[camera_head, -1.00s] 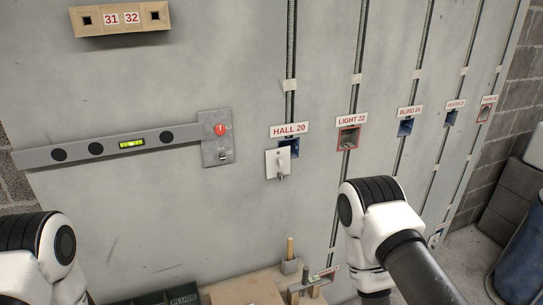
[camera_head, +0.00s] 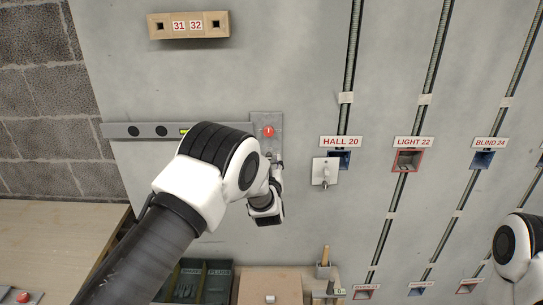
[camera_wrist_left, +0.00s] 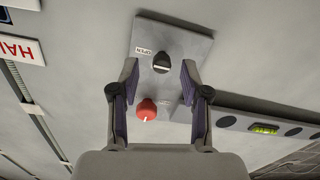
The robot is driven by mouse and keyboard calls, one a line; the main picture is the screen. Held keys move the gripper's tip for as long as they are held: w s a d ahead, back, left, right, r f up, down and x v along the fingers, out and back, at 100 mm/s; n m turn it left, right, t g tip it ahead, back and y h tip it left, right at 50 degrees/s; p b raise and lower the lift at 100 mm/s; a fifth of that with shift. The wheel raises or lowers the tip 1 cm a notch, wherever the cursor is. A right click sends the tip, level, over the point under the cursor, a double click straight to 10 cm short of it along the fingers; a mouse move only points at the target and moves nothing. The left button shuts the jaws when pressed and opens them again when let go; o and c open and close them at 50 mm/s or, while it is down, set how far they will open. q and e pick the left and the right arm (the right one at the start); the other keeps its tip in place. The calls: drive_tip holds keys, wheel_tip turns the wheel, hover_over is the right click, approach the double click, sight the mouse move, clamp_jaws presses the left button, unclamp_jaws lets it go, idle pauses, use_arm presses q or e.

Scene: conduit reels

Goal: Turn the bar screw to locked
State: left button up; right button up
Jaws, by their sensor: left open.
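A grey metal plate (camera_head: 262,122) sits at the right end of a level bar (camera_head: 150,130) on the wall. It carries a red knob (camera_head: 268,131), which also shows in the left wrist view (camera_wrist_left: 146,109) with a white mark. In that upside-down view, a dark round screw (camera_wrist_left: 160,62) with a pale slot lies above the knob, beside the label OPEN (camera_wrist_left: 143,51). I cannot tell whether any finger touches it. My left gripper (camera_wrist_left: 160,72) is open, its fingers on either side of the screw. In the head view my left arm partly hides the plate's lower part.
Right of the plate, a white switch plate (camera_head: 324,171) hangs below the HALL 20 sign (camera_head: 341,142). The LIGHT 22 box (camera_head: 407,160) is farther right. Below stand a dark PLUGS tray (camera_head: 203,282) and a wooden block (camera_head: 270,284).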

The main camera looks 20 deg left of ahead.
use_arm(q)
drive_tip(key=shift+w+r, duration=0.1)
drive_tip(key=shift+w, duration=0.65)
drive_tip(key=shift+a, duration=0.45)
drive_tip(key=shift+c, duration=0.9)
drive_tip(key=shift+d, duration=0.1)
clamp_jaws()
